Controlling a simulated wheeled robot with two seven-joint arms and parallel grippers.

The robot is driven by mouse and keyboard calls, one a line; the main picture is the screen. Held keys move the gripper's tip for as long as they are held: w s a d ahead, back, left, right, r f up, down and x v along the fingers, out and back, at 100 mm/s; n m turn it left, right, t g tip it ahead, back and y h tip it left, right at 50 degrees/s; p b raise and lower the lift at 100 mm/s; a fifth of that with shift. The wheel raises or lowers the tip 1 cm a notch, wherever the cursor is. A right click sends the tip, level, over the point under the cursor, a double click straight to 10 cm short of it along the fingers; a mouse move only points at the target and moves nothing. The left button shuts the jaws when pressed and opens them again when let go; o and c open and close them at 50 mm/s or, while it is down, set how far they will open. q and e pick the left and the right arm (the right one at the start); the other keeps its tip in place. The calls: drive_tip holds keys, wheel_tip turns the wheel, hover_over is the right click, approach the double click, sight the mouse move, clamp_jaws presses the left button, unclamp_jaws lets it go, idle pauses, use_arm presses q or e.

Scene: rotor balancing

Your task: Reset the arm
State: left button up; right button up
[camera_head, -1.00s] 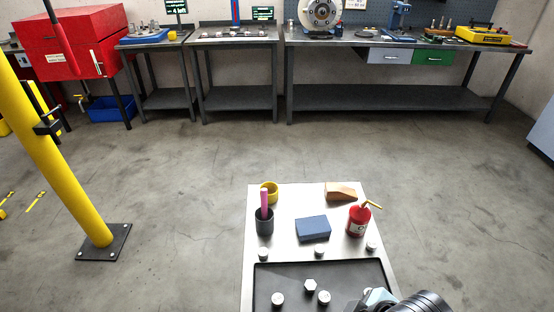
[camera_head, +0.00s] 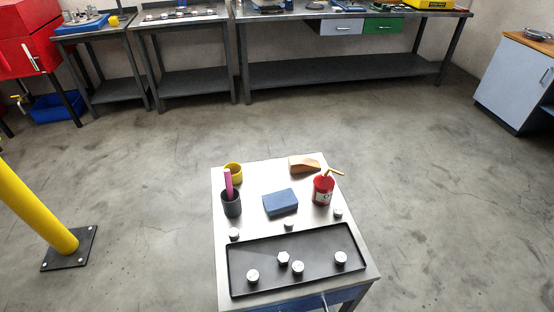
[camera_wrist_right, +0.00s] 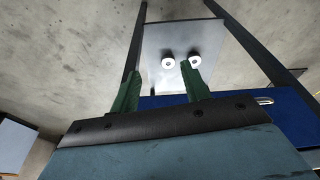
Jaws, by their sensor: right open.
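My right gripper (camera_wrist_right: 160,88) shows in the right wrist view with its two green fingers apart and nothing between them. Neither of my grippers shows in the head view. There, a small metal-topped cart (camera_head: 356,253) stands in front of me, with a black tray (camera_head: 237,255) on its near part. Several silver weights lie in the tray, one of them at its right (camera_head: 340,257).
A yellow post (camera_head: 35,210) stands left. Open floor surrounds the cart.

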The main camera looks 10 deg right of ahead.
drive_tip(key=s+d+f+g, duration=0.1)
drive_tip(key=s+d+f, duration=0.2)
drive_tip(key=s+f, duration=1.4)
wheel_tip(320, 180, down, 4)
drive_tip(key=shift+s+f+g+b, duration=0.1)
drive_tip(key=shift+s+g+b, duration=0.2)
drive_tip(key=shift+b, duration=0.05)
